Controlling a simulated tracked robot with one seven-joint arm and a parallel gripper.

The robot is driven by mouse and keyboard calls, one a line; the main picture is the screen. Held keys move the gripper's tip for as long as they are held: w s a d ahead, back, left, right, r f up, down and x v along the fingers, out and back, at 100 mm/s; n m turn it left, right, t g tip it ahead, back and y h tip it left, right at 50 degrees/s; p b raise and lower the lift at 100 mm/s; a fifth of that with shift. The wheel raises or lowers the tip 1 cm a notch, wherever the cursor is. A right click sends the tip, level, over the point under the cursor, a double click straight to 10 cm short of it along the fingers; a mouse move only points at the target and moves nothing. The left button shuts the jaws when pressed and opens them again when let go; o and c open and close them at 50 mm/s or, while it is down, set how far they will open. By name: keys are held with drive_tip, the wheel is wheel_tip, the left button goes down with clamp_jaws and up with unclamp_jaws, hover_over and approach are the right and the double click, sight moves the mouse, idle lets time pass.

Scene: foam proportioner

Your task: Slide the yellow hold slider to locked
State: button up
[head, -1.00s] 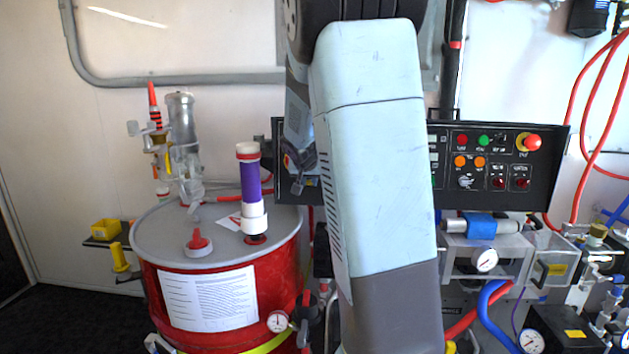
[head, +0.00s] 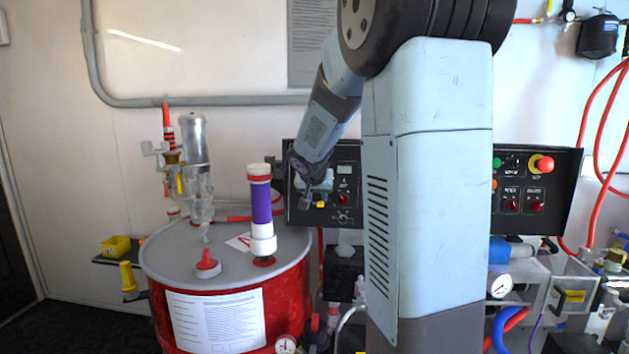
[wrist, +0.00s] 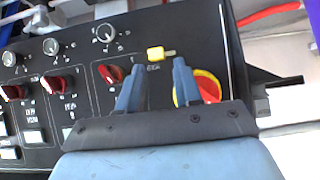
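The yellow hold slider (wrist: 155,53) shows in the wrist view as a small yellow block with a short pale metal piece to its right, on the black control panel (wrist: 75,97). My gripper (wrist: 157,72) is open, its two blue-grey fingers apart. The slider appears between and just beyond the fingertips; I cannot tell whether they touch it. In the head view my gripper (head: 316,190) is at the left part of the black panel (head: 345,217). A small yellow patch shows at its tip, too small to identify.
In the wrist view, a red knob (wrist: 114,74) is left of the left finger, and a red-and-yellow control (wrist: 208,88) is partly hidden behind the right finger. In the head view, a red drum (head: 297,300) with a purple-banded tube (head: 261,208) stands left and below.

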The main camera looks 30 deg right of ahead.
drive_tip(key=v, duration=0.9)
drive_tip(key=shift+s, duration=0.2)
drive_tip(key=shift+a+r, duration=0.1)
drive_tip(key=shift+a, duration=0.05)
drive_tip(key=s+a+f+n+y, duration=0.1)
drive_tip(key=s+a, duration=0.3)
drive_tip(key=s, duration=0.5)
drive_tip(key=s+a+f+n+g+y, duration=0.1)
drive_tip(key=s+a+f+n+y, duration=0.1)
drive_tip(key=s, duration=0.7)
drive_tip(key=s+a+f+n+y, duration=0.1)
drive_tip(key=s+a+n+y, duration=0.1)
drive_tip(key=s+a, duration=0.5)
drive_tip(key=s+n, duration=0.1)
drive_tip(key=s, duration=0.1)
drive_tip(key=shift+s+f+n+g, duration=0.3)
drive_tip(key=shift+s+n+g, duration=0.05)
drive_tip(key=shift+n+g, duration=0.05)
drive_tip(key=shift+a, duration=0.15)
